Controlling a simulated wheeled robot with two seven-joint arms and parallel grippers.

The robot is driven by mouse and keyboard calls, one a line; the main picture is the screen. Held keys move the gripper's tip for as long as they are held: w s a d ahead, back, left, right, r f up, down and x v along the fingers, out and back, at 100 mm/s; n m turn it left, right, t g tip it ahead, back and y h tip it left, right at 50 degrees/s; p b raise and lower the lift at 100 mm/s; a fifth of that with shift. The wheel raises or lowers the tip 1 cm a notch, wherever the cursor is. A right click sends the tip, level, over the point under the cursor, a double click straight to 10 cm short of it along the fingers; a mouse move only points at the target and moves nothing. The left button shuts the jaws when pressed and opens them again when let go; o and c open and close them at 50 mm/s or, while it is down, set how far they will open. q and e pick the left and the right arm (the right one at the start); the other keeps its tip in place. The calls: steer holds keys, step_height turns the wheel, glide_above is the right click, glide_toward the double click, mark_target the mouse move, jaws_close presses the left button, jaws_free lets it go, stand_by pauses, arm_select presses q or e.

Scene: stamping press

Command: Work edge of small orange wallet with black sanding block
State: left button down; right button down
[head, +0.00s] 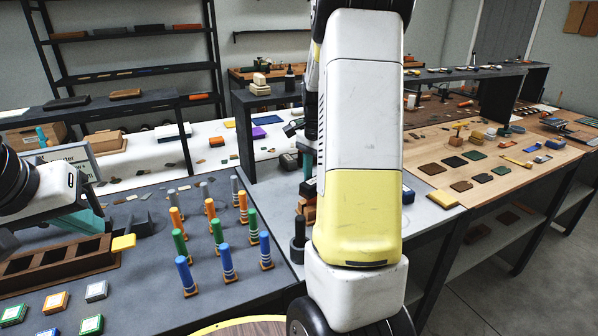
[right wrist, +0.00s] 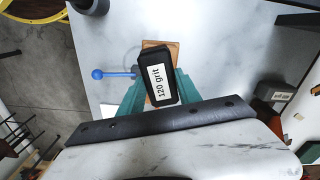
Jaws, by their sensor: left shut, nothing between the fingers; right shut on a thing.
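My right gripper (right wrist: 153,88) is shut on the black sanding block (right wrist: 162,62), which has a white "120 grit" label. An orange-brown piece (right wrist: 153,43), probably the small orange wallet, shows under and beyond the block in the right wrist view. Most of it is hidden, and I cannot tell whether the block touches its edge. A blue ball-ended lever (right wrist: 98,74) is beside it. In the head view my right arm covers much of the work spot. My left gripper (head: 88,220) is shut and empty over the left bench, partly cut off by my arm.
Leather pieces lie on the right wooden table (head: 520,165).

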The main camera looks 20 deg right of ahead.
steer(key=shift+s+a, duration=0.1)
steer(key=shift+a, duration=0.45)
steer(key=shift+r, duration=2.5)
steer(key=shift+d, duration=0.1)
